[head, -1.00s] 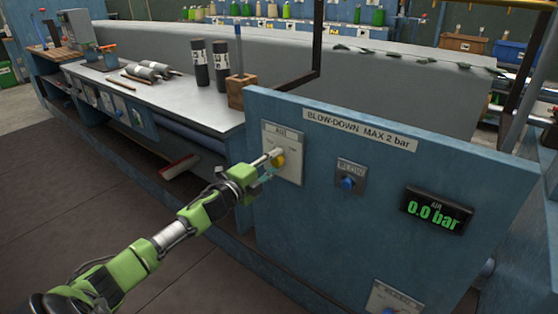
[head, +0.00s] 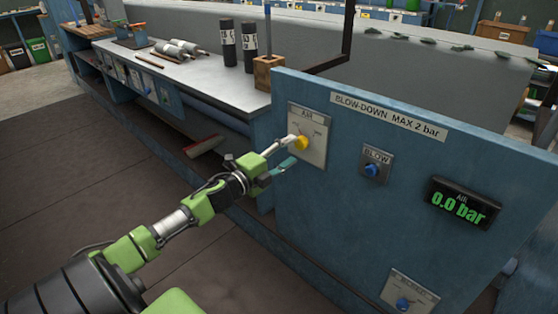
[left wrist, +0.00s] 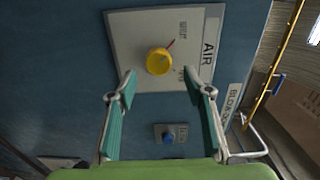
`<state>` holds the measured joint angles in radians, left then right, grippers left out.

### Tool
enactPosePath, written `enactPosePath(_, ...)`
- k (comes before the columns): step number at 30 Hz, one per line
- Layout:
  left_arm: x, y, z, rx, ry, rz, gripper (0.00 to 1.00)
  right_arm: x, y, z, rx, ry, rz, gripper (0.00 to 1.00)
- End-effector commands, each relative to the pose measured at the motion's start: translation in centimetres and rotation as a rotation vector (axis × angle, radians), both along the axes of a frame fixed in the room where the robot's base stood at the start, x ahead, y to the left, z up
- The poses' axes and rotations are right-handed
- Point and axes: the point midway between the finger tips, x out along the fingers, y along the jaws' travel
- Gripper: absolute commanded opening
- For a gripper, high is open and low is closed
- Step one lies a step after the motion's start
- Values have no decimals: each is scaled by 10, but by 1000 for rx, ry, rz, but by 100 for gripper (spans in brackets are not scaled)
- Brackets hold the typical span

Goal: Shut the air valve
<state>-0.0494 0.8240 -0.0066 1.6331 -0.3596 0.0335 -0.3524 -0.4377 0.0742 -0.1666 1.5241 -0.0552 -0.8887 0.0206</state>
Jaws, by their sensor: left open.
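The air valve is a round yellow knob (head: 302,143) on a pale plate marked AIR (head: 320,124), on the blue panel. In the left wrist view the knob (left wrist: 159,61) shows a thin red mark at its upper right edge; the small print beside it is hard to read. My left gripper (head: 284,152) is open just in front of the plate. Its teal-padded fingers, also in the left wrist view (left wrist: 165,82), are spread to either side below the knob, apart from it. The display (head: 458,206) reads 0.0 bar. My right gripper is out of view.
A blue BLOW button (head: 374,170) sits right of the valve, and another blue control (head: 403,303) lower down. A sign (head: 388,117) reads BLOW-DOWN MAX 2 bar. A bench (head: 180,80) with rollers and dark cylinders stands behind left.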

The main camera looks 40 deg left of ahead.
Motion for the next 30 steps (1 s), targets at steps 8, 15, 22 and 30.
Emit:
enactPosePath(8,-39,1,-1,-1,3,-3,46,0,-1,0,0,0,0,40)
enactPosePath(15,-59,2,0,-2,0,-4,46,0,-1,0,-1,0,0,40)
enactPosePath(22,-63,2,1,-1,0,-4,46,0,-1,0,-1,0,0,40)
enactPosePath(30,-63,2,1,-1,0,-4,46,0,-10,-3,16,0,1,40)
